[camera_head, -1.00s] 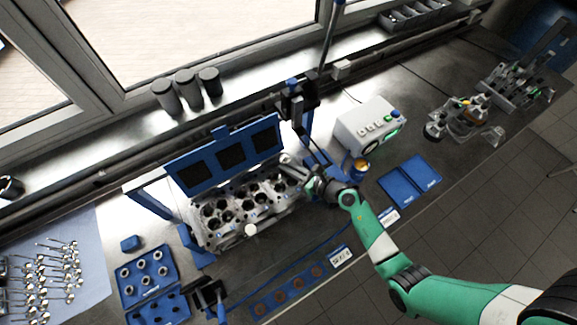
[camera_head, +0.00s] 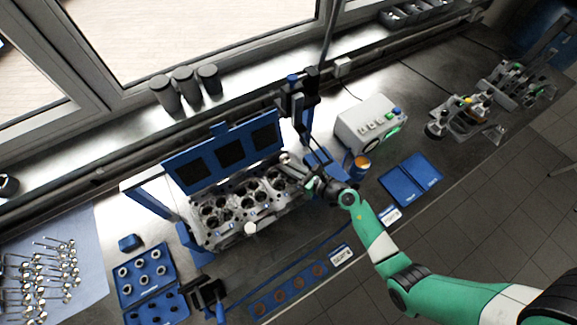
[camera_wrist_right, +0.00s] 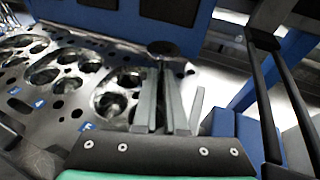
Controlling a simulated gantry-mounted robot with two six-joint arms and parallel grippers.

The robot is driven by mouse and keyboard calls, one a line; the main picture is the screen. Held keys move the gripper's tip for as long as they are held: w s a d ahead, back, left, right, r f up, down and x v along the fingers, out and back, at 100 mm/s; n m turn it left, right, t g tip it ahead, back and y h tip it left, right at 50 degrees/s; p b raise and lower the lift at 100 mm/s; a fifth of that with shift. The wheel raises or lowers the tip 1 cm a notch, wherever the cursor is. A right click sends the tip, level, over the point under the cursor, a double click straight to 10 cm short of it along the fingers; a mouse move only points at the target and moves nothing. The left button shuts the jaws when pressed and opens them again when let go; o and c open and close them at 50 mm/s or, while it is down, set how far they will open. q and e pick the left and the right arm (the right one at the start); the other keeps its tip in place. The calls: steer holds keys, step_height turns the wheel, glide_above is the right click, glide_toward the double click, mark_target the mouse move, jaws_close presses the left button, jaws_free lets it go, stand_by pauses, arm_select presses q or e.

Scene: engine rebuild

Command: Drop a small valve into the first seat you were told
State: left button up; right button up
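The cylinder head (camera_head: 240,212) lies in a blue fixture mid-bench, its chambers and valve seats facing up. It also shows in the right wrist view (camera_wrist_right: 60,85), with small blue letter tags between chambers. My right gripper (camera_head: 287,162) is over its far right end. In the right wrist view the gripper's two fingers (camera_wrist_right: 161,75) are closed together on a small valve (camera_wrist_right: 163,48), whose dark round head shows at the fingertips. The valve's stem is mostly hidden, and I cannot tell its height above the seats. Several other valves (camera_head: 50,268) lie on a blue cloth at left. My left gripper is not in view.
A blue panel with dark windows (camera_head: 230,152) stands behind the head. A blue post clamp (camera_head: 297,100) rises near my right gripper. A grey control box (camera_head: 368,122), blue mats (camera_head: 410,182) and a parts tray (camera_head: 145,275) surround it.

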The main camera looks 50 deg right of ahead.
steer(key=o, duration=0.5)
steer(key=shift+r, duration=0.1)
